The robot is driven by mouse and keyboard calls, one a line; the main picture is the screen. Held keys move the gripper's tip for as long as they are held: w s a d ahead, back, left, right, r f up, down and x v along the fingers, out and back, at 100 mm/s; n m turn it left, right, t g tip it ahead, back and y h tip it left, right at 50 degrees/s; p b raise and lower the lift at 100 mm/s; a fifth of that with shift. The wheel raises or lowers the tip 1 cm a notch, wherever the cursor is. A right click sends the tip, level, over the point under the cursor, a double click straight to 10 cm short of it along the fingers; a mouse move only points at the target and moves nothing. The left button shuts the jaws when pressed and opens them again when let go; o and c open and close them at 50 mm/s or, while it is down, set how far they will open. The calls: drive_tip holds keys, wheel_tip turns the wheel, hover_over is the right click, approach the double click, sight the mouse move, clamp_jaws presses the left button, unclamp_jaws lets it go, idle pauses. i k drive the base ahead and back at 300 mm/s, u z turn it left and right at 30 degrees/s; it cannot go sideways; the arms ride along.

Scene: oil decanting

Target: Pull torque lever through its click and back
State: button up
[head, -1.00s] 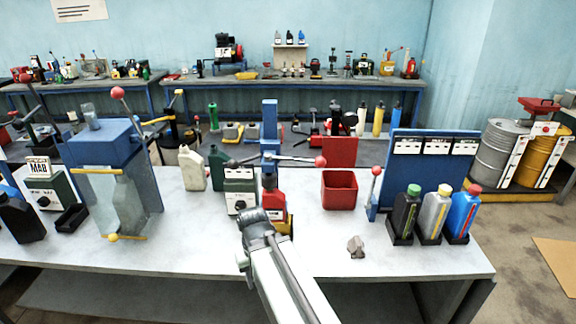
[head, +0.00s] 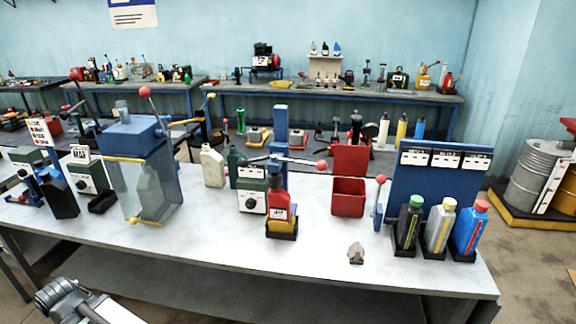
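A blue column (head: 281,130) stands mid-table with a grey horizontal lever (head: 298,161) ending in a red ball. It looks like the torque lever, though other red-knobbed levers also show. A red bottle (head: 281,214) with a white label stands upright below it in a dark and yellow holder (head: 282,230). A white-faced dial box (head: 252,192) is beside the column. My gripper (head: 56,294) is at the lower left, in front of the table edge, far from the lever and touching nothing visible. Its fingers are too unclear to tell open or shut.
A blue tank (head: 132,135) with a red-knobbed lever stands left. A red bin (head: 349,198) stands right of the column, beside a short red-knobbed lever (head: 379,203). Several bottles stand by a blue board (head: 432,179). A small grey piece (head: 356,252) lies near the front edge.

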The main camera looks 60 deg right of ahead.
sight(322, 166)
drive_tip(key=k, duration=1.9)
drive_tip(key=z, duration=0.55)
drive_tip(key=i, duration=1)
drive_tip(key=u, duration=0.05)
